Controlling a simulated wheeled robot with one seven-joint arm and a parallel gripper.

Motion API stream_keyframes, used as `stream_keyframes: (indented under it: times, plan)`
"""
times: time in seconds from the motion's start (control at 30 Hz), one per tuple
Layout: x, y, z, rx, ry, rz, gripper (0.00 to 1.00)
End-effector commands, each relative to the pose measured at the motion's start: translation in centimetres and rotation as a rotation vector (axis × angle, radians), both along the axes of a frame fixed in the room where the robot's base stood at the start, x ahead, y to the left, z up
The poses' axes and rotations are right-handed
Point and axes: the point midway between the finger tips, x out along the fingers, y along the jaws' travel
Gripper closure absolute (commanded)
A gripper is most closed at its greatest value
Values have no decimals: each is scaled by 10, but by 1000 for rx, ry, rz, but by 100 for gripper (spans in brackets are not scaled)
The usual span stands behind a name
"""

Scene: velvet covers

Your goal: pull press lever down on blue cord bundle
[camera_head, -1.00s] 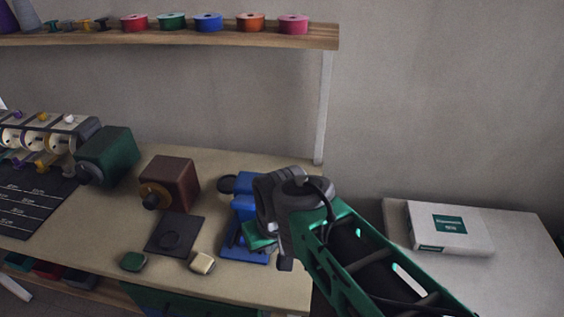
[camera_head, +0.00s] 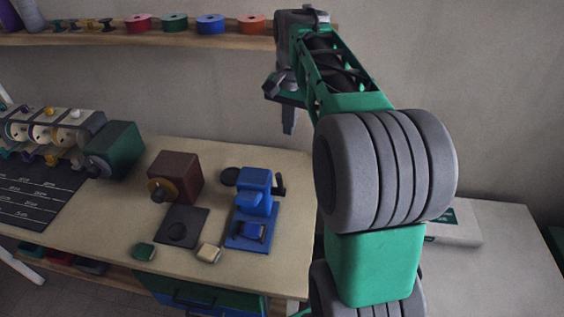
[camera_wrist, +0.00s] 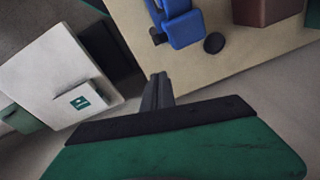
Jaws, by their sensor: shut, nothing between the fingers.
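The blue press (camera_head: 254,190) stands upright on the right part of the table. Its dark lever (camera_head: 279,184) is on its right side. On the press's blue base plate lies a small blue bundle with dark parts (camera_head: 249,230), too small to make out fully. My gripper (camera_head: 289,128) is shut and empty, raised above and behind the press, fingers pointing down, apart from the lever. In the wrist view, the shut fingers (camera_wrist: 157,91) point towards the table edge, with the press (camera_wrist: 182,25) and a dark lever end (camera_wrist: 158,38) beyond them.
A brown press-like box (camera_head: 175,177) and a green one (camera_head: 117,150) stand to the left. A black disc (camera_head: 230,176) lies beside the blue press. A shelf with spools (camera_head: 208,25) is above. A white box (camera_head: 456,226) lies on the right side table.

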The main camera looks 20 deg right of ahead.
Motion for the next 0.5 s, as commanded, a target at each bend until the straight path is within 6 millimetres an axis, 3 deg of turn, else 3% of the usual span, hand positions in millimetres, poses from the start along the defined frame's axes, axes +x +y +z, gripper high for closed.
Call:
stream_keyframes:
  times: [0.17,0.5]
  plan:
    - [1,0,-11,1,2,1,100]
    - [8,-1,-80,0,4,3,100]
